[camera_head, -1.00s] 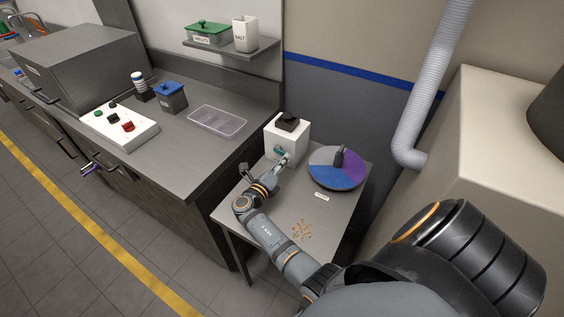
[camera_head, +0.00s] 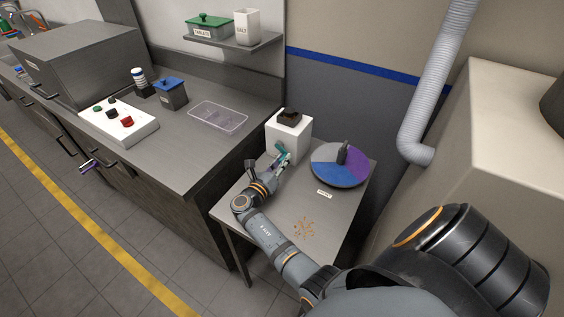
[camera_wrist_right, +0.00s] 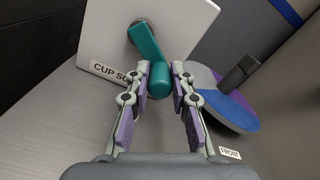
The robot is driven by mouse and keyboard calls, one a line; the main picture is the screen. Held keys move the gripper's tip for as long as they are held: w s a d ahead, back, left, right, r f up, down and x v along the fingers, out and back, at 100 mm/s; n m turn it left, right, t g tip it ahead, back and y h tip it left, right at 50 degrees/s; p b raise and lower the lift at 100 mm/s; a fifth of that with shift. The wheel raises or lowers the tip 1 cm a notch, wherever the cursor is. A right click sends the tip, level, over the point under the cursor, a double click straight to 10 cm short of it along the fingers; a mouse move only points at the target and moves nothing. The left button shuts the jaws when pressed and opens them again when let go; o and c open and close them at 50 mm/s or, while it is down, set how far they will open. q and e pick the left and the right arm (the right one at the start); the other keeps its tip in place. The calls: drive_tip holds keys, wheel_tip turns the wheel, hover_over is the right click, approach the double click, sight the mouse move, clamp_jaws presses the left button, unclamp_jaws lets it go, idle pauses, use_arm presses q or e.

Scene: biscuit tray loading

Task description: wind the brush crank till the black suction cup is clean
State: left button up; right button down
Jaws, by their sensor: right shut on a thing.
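A white box (camera_head: 289,136) with a dark block (camera_head: 290,117) on top stands at the back of the small grey table. Its front label, partly hidden, reads "CUP SC…" in the right wrist view. A teal crank (camera_wrist_right: 146,41) sticks out from its front, with a teal handle (camera_wrist_right: 159,80) at the arm's end. My right gripper (camera_head: 279,159) is at the crank. In the right wrist view its two fingers (camera_wrist_right: 160,86) are shut on the handle, one each side. I cannot make out a black suction cup for certain. My left gripper is not in view.
A round disc (camera_head: 325,174) with blue, purple and grey sectors and a dark upright peg (camera_head: 343,152) stands right of the box. The counter (camera_head: 185,135) holds a button panel (camera_head: 118,122) and a clear tray (camera_head: 219,117).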

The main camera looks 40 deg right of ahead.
drive_tip(key=shift+r, duration=0.15)
drive_tip(key=c, duration=1.4)
unclamp_jaws()
drive_tip(key=shift+d, duration=0.1)
drive_tip(key=shift+o, duration=1.2)
drive_tip(key=shift+d, duration=0.1)
wheel_tip(320, 180, up, 10)
drive_tip(key=shift+f, duration=0.25)
drive_tip(key=shift+r, duration=0.15)
